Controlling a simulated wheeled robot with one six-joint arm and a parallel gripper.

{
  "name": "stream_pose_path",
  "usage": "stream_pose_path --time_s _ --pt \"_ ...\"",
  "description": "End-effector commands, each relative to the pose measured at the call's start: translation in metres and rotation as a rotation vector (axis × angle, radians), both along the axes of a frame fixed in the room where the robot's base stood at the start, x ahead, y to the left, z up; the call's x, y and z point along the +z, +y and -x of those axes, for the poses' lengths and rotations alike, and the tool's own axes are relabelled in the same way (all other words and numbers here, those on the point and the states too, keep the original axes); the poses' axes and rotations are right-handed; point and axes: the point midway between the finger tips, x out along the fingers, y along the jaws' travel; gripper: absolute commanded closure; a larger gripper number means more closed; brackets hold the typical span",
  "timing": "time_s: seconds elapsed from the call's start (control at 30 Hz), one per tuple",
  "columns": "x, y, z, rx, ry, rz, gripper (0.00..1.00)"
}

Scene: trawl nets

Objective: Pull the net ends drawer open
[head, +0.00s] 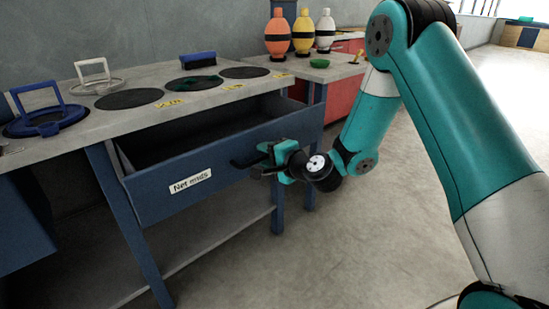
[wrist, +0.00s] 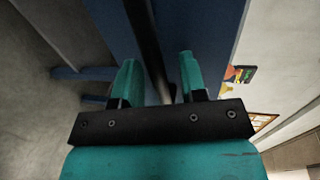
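The net ends drawer (head: 225,160) is a blue drawer under the grey bench top, with a white label (head: 190,181) on its front. It stands pulled out, and its dark inside shows from above. Its dark bar handle (head: 243,162) is on the right part of the front. My gripper (head: 266,155) is at the handle. In the wrist view the handle bar (wrist: 146,45) runs between the two teal fingers of my gripper (wrist: 158,80). The fingers are apart, with a visible gap on the right of the bar. The drawer's blue front (wrist: 205,35) fills the space behind them.
The bench top (head: 140,117) carries a blue ring with a handle (head: 45,122), a white one (head: 98,85), a blue brush (head: 198,60) and dark round discs. Orange, yellow and white floats (head: 277,38) stand at the back. The floor right of the bench is clear.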

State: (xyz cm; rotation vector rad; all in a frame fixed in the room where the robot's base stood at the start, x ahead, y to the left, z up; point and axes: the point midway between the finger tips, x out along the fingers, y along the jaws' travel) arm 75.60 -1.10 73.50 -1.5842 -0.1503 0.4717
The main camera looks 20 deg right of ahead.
Motion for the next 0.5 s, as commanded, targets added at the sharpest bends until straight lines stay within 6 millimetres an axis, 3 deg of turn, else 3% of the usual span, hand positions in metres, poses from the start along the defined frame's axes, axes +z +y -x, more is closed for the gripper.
stream_pose_path --time_s 0.17,0.43,0.5 --pt "0.001 -0.008 0.017 -0.003 0.003 -0.002 0.61" --pt "0.012 -0.033 0.078 -0.006 0.002 -0.002 0.61" --pt "0.014 -0.034 0.082 0.002 -0.010 0.002 0.61"
